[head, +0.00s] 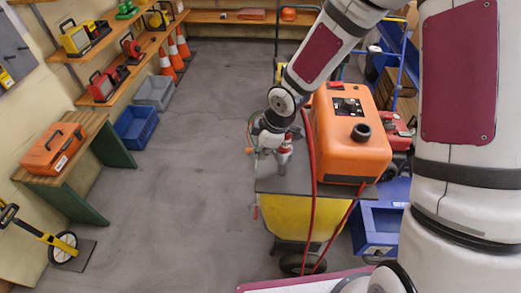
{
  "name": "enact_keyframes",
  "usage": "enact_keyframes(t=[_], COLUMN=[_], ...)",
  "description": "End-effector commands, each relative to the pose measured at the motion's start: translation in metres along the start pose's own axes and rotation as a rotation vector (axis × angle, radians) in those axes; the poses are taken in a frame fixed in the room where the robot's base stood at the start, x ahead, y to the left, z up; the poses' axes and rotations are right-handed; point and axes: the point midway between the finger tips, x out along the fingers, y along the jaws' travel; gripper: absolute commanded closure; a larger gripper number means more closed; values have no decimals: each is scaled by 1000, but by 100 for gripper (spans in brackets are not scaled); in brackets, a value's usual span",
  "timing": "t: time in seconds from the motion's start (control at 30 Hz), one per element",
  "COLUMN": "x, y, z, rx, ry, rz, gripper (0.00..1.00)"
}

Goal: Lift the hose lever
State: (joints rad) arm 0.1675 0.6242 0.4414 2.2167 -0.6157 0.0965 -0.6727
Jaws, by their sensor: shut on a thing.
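My gripper (266,152) is at the left side of a large orange machine (350,150) on a wheeled cart. It is shut on a small part there, most likely the hose lever, which the fingers mostly hide. A red and white fitting (286,147) shows just right of the fingers. Its exact shape and the lever's angle are too small to tell. A red hose (309,150) runs down past the machine's left front edge. The machine has a black control panel (347,107) and a black cap (361,133) on top.
The cart has a grey deck (285,181) and a yellow body (292,216). A blue bin (378,225) stands to its right. An orange case (54,149) lies on a bench at left. A blue crate (136,126) is on the floor. The grey floor (190,180) left of the cart is clear.

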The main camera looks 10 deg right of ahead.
Motion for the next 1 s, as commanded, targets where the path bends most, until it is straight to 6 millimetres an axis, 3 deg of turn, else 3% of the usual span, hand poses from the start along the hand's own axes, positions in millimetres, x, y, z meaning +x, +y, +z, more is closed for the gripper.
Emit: enact_keyframes(t=[0.37,0.4,0.5,0.83,1.0], x=[0,0,0,-1,-13], y=[1,1,1,0,2], z=[0,0,0,0,0], rx=[2,2,2,1,4], ry=[4,4,4,4,5], rz=[2,2,2,1,3], gripper=[100,87,68,68,68])
